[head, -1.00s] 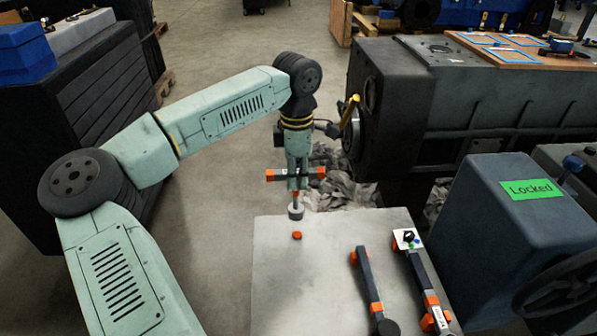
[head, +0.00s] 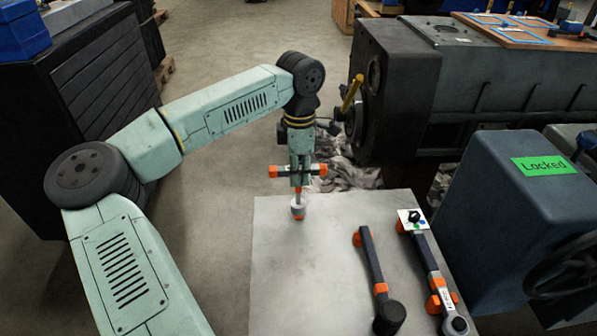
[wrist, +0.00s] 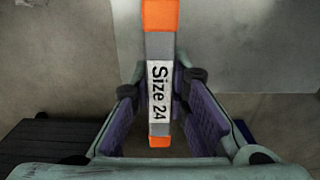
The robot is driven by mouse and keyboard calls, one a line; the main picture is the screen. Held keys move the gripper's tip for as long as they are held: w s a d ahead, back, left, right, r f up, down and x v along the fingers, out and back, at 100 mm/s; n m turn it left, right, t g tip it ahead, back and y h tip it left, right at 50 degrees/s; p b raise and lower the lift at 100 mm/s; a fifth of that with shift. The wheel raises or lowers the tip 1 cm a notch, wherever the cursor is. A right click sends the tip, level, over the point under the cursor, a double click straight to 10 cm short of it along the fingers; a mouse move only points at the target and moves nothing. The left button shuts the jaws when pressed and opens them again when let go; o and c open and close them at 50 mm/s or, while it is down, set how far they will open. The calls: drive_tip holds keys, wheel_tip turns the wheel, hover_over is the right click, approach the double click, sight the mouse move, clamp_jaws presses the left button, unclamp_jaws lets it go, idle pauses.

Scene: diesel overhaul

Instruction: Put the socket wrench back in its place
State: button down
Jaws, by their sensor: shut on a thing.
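The socket wrench (head: 297,208) is a T-shaped tool with an orange-ended crossbar and a grey round socket at its lower end. My gripper (head: 300,165) is shut on it near the crossbar and holds it upright over the far left part of the grey table. In the wrist view its bar (wrist: 159,60) lies between my purple finger pads (wrist: 162,120), with a "Size 24" label. A small orange piece (head: 298,217) shows right under the socket; I cannot tell whether they touch.
The grey table (head: 300,290) has bare room at its front left. A black-headed wrench (head: 372,265) and a labelled orange-banded wrench (head: 432,265) lie on its right side, with a white card (head: 412,219). A "Locked" blue-grey machine (head: 510,215) stands right, a large engine block (head: 400,90) behind.

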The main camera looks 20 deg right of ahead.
drive_tip(key=shift+f, duration=0.1)
idle(0.3)
drive_tip(key=shift+f+b, duration=0.9)
drive_tip(key=shift+f, duration=0.2)
drive_tip(key=c, duration=1.5)
unclamp_jaws()
drive_tip(key=shift+o, duration=0.5)
drive_tip(key=o, duration=0.5)
drive_tip(key=shift+r+p, duration=2.8)
drive_tip(key=shift+r, duration=1.75)
